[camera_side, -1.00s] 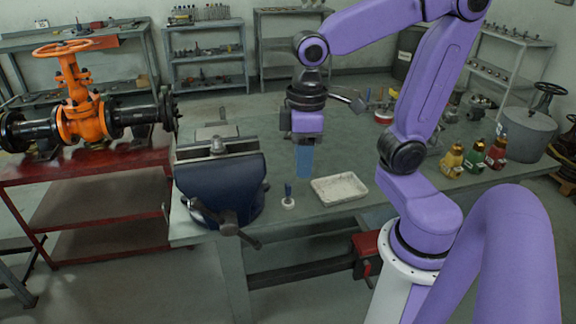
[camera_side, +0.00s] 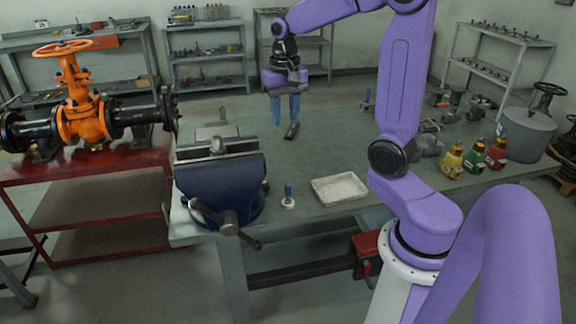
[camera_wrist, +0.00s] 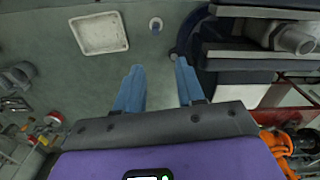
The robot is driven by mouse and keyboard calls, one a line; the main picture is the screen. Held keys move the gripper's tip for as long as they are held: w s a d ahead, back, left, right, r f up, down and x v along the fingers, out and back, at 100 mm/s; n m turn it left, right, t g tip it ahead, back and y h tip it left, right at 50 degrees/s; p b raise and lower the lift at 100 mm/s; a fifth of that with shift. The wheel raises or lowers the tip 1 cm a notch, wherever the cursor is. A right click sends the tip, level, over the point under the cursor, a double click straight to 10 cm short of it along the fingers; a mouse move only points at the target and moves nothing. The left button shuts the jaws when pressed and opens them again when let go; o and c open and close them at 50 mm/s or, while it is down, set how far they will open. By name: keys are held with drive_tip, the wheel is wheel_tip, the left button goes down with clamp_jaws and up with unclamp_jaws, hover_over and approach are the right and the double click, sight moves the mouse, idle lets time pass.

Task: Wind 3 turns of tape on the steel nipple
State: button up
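A small white disc with a blue upright piece (camera_side: 288,199), likely the tape, stands on the bench right of the vise. It also shows in the wrist view (camera_wrist: 155,24), beyond my fingertips. A short grey cylindrical piece, likely the steel nipple (camera_side: 217,146), sits at the jaws of the blue vise (camera_side: 222,185); it also shows in the wrist view (camera_wrist: 296,40). Its threads are too small to see. My gripper (camera_side: 285,122) is above the bench, behind and right of the vise. Its blue fingers (camera_wrist: 158,66) are apart, with nothing between them.
A pale tray (camera_side: 339,188) lies right of the disc. A dark object (camera_side: 292,130) shows by my fingertips; I cannot tell what it is. Yellow, green and red valves (camera_side: 475,157) and a grey pot (camera_side: 524,135) stand at right. The orange gate valve (camera_side: 82,118) is on the red stand.

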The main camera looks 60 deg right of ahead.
drive_tip(key=d+m, duration=0.1)
drive_tip(key=d, duration=0.1)
hover_over(288, 184)
wheel_tip(288, 184, down, 17)
drive_tip(key=shift+r, duration=0.1)
drive_tip(key=shift+f, duration=3.65)
clamp_jaws()
drive_tip(key=shift+r, duration=0.1)
drive_tip(key=shift+r, duration=2.4)
